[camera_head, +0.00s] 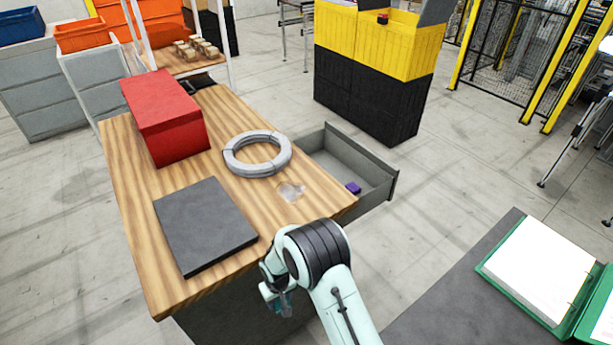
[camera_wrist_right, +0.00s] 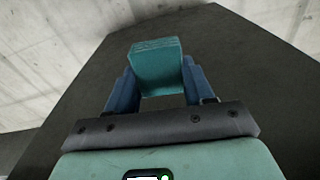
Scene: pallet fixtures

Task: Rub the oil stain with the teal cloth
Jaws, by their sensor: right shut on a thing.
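The oil stain (camera_head: 291,191) is a pale, glossy patch on the wooden workbench top (camera_head: 235,115), just below the grey ring. My right gripper (camera_head: 284,305) hangs in front of the bench's near edge, below the stain in the picture and apart from the bench top. In the right wrist view, the teal cloth (camera_wrist_right: 157,66) is a folded block between the blue fingers of my right gripper (camera_wrist_right: 158,84), which is shut on it. In the head view the cloth is mostly hidden by the wrist and hard to make out. My left gripper is not in view.
A grey coil (camera_head: 232,164), a dark flat slab (camera_head: 205,225) and a red box (camera_head: 165,115) stand on the bench around the stain. An open drawer (camera_head: 390,185) with a small purple item (camera_head: 353,188) sticks out right. A green binder (camera_head: 535,270) lies on a dark surface.

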